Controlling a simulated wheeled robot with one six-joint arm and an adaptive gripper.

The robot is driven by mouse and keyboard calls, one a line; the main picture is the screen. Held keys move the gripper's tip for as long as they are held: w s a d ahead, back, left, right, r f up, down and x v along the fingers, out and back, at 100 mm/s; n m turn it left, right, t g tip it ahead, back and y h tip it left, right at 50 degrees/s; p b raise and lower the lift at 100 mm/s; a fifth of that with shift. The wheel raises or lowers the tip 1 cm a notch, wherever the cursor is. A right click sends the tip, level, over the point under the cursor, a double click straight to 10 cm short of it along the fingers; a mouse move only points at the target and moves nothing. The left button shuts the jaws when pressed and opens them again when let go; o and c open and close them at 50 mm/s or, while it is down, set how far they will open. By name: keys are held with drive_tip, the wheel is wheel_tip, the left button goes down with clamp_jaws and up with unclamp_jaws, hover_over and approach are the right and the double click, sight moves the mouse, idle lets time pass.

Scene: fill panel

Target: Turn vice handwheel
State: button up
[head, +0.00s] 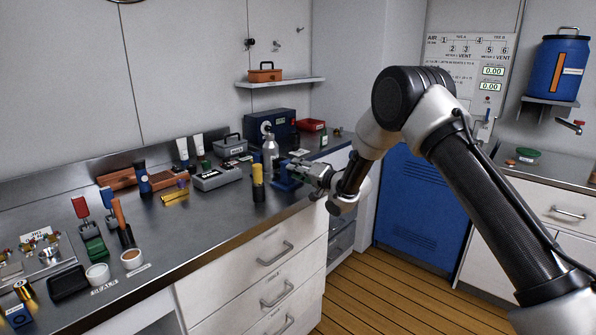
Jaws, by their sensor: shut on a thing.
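A small blue vice (284,181) stands at the front edge of the metal bench, right of the black and yellow cylinder. My gripper (308,173) reaches in from the right and is shut at the vice's right side, where the handwheel would be. The fingers cover the handwheel, so its shape and angle cannot be made out. My arm comes from the lower right, over the floor, and bends down to the bench edge.
A dark blue box (270,124) and a red tray (311,125) sit behind. White drawers (262,275) lie below the bench. The wooden floor (400,295) is clear.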

drive_tip(key=m, duration=0.6)
drive_tip(key=shift+d+f+g, duration=0.1)
drive_tip(key=shift+d+g, duration=0.05)
drive_tip(key=shift+g, duration=0.15)
drive_tip(key=shift+m, duration=0.3)
drive_tip(key=o, duration=1)
drive_tip(key=v, duration=1.2)
drive_tip(key=shift+f, duration=0.1)
